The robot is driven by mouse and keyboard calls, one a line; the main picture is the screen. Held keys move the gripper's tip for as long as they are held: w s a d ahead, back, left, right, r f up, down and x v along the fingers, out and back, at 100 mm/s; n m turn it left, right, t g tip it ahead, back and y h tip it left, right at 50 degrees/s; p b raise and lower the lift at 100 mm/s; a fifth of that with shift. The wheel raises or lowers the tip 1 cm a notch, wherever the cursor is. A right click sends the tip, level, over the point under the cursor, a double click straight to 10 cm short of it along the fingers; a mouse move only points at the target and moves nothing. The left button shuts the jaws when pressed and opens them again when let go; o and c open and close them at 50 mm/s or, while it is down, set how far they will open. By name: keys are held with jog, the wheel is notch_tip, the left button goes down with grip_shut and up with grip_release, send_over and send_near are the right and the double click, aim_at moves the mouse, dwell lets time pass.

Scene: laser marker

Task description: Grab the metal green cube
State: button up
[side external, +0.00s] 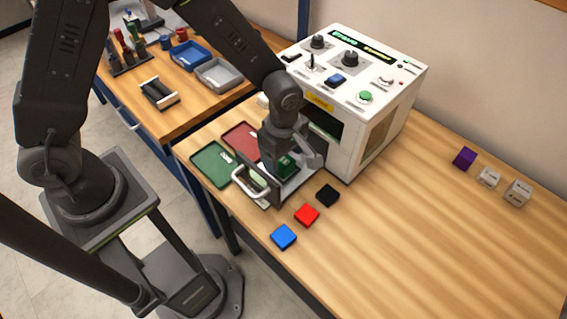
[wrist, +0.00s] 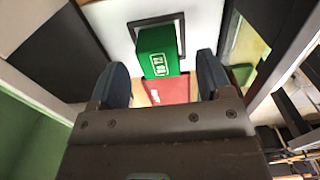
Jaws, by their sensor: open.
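The metal green cube (side external: 286,168) sits in the open front of the white laser marker (side external: 384,134), on its pulled-out bed. In the wrist view the green cube (wrist: 160,52) lies just beyond and between the fingertips, inside a dark square frame, with a white mark on one face. My gripper (wrist: 158,85) is open, with one finger on each side of the cube's near end; whether they touch it I cannot tell. In the side view my gripper (side external: 293,150) reaches down over the cube and partly hides it.
A door with a white handle (side external: 250,184) stands in front of the bed. A green tray (side external: 212,164) and a red tray (side external: 243,138) lie to the left. Blue (side external: 284,237), red (side external: 307,215) and black (side external: 328,195) cubes stand in front. The table's right side is mostly clear.

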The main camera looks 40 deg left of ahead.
notch_tip(320, 180, down, 2)
jog(key=shift+f, duration=0.1)
jog(key=c, duration=1.1)
jog(key=shift+r, duration=0.2)
